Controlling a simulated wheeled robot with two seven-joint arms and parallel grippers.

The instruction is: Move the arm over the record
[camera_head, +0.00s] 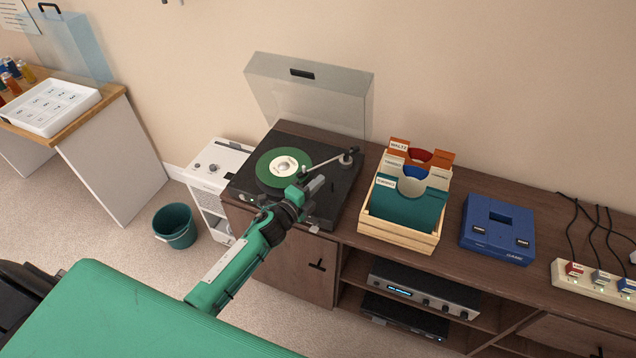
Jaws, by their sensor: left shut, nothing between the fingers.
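A black turntable (335,190) stands on the dark wooden sideboard with its clear lid (318,98) raised behind it. A green record (270,160) with a pale label lies on its platter. The tonearm (328,161) runs from its pivot at the right (347,158) leftward to the record's right edge. My left gripper (306,180) is shut and empty at the tonearm's head end, over the record's right front side. It hides part of the deck, and I cannot tell whether it touches the tonearm. My right gripper is not in view.
A wooden crate of record sleeves (400,238) stands just right of the turntable, then a blue console (498,230) and a power strip (597,283). A white unit (217,165) and a green bin (175,226) stand left of the sideboard.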

